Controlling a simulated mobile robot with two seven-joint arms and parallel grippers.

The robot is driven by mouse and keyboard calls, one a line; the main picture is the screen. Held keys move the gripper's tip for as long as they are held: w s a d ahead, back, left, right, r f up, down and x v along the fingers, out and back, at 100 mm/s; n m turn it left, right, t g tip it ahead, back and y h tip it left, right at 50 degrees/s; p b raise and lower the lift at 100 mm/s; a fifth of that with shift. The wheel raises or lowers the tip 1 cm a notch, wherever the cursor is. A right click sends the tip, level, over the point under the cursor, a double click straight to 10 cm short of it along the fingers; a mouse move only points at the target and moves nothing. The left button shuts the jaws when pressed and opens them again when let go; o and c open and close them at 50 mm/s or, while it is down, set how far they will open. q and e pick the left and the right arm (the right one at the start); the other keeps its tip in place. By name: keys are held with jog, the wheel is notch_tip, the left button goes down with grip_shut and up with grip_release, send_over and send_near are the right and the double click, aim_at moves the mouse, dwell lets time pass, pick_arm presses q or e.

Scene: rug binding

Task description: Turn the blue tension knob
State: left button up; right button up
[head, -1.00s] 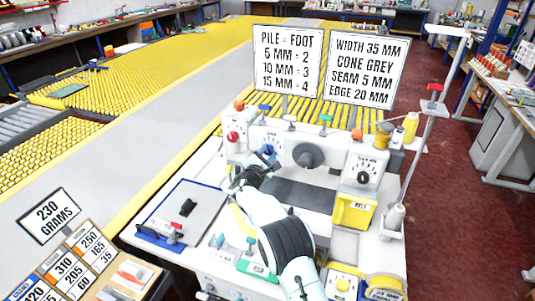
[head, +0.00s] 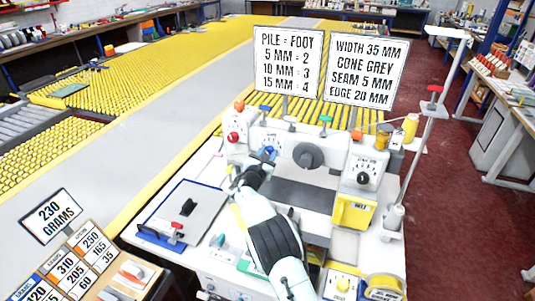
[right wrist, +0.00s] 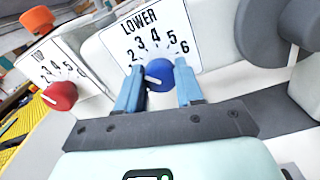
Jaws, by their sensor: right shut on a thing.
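The blue tension knob (right wrist: 161,75) sits below the dial marked LOWER (right wrist: 150,33), with numbers from 1 to 6. Its white mark is on its left side. My right gripper (right wrist: 158,92) has its blue fingers on both sides of the knob and is shut on it. In the head view the blue knob (head: 269,151) shows at the front of the white machine (head: 335,160), just beyond my right gripper (head: 262,162). My left gripper is not in view.
A red knob (right wrist: 60,95) with a TOP dial is left of the blue one. A large grey handwheel (head: 308,156) is to its right. A dial unit (head: 362,170) stands farther right. Two signs (head: 288,60) stand behind. A grey tray (head: 187,210) lies left of my arm.

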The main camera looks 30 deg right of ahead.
dwell(0.3)
jog(key=o, duration=1)
jog(key=shift+o, duration=0.2)
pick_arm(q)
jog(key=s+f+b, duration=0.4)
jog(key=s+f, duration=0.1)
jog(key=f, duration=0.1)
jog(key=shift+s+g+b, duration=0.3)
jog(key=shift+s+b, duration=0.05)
pick_arm(e)
jog(key=v, duration=1.3)
